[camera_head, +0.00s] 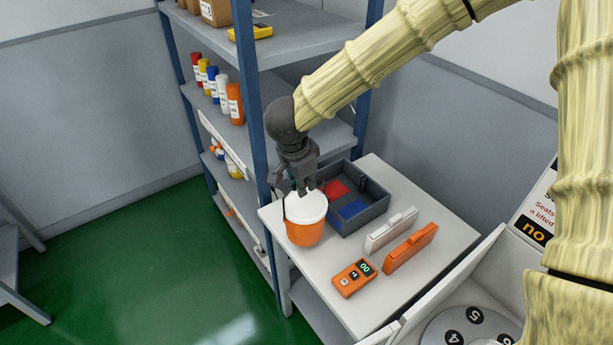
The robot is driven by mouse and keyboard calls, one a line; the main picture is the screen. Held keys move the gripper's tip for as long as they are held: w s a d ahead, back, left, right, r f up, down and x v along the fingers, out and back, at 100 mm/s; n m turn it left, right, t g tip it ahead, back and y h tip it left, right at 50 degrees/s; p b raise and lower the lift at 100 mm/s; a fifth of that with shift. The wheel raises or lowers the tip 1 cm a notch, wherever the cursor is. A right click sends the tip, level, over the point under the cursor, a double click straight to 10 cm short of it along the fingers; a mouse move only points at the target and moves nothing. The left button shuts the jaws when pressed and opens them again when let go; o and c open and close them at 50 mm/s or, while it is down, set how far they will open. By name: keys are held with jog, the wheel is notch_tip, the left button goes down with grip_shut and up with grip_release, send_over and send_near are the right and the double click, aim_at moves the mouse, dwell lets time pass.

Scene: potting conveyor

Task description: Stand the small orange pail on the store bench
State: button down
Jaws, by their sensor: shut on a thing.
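The small orange pail (306,232) shows a white upper part and hangs upright or stands under my gripper (302,188). My gripper points down and is shut at the top of the pail, by its dark handle as far as I can see. The pail is over the left edge area of the pale bench (440,242), beside a grey tray. I cannot tell whether its base touches the bench top. The fingertips partly hide the pail's far rim.
The grey tray (376,208) holds red and blue pieces. A blue-post shelf rack (254,120) with bottles stands close left. A numbered disc (470,328) is at lower right.

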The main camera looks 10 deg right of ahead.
jog(key=shift+w+d+f+p, duration=0.1)
jog(key=shift+w+d+p, duration=0.15)
jog(key=shift+w, duration=0.5)
jog(key=shift+w+d+r+p, duration=0.1)
jog(key=shift+w+d+p, duration=0.1)
jog(key=shift+w, duration=0.5)
jog(key=shift+w+d+f+p, duration=0.1)
jog(key=shift+w+d+p, duration=0.15)
jog(key=shift+w, duration=0.5)
jog(key=shift+w+f, duration=0.1)
jog(key=shift+w, duration=0.05)
jog(key=shift+f+p, duration=0.75)
jog(key=shift+f, duration=0.95)
jog(key=c, duration=1.5)
grip_release()
jog(key=shift+f, duration=0.15)
jog(key=b+v, duration=0.2)
jog(key=v, duration=1)
jog(key=shift+b, duration=0.3)
